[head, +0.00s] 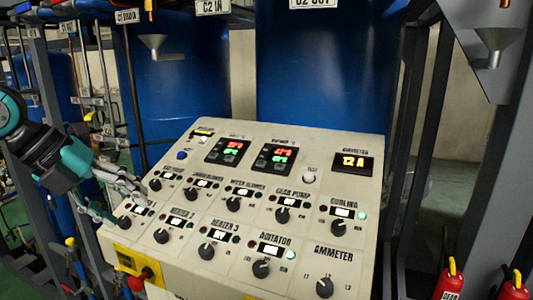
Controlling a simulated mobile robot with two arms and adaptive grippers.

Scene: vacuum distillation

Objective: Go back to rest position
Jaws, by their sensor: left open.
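My left gripper (126,202) comes in from the left and is open, with nothing seen between its fingers. Its fingers are at the left edge of the beige control panel (300,215), close to the leftmost knobs (124,222). I cannot tell whether they touch the panel. My right gripper is not in view.
The sloped panel carries several black knobs, two red-green displays (273,157) and a yellow ammeter display (352,162). Blue tanks (325,70) stand behind it. Metal frame posts (505,190) flank it. Red-bodied valves or bottles (450,280) are at the lower right.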

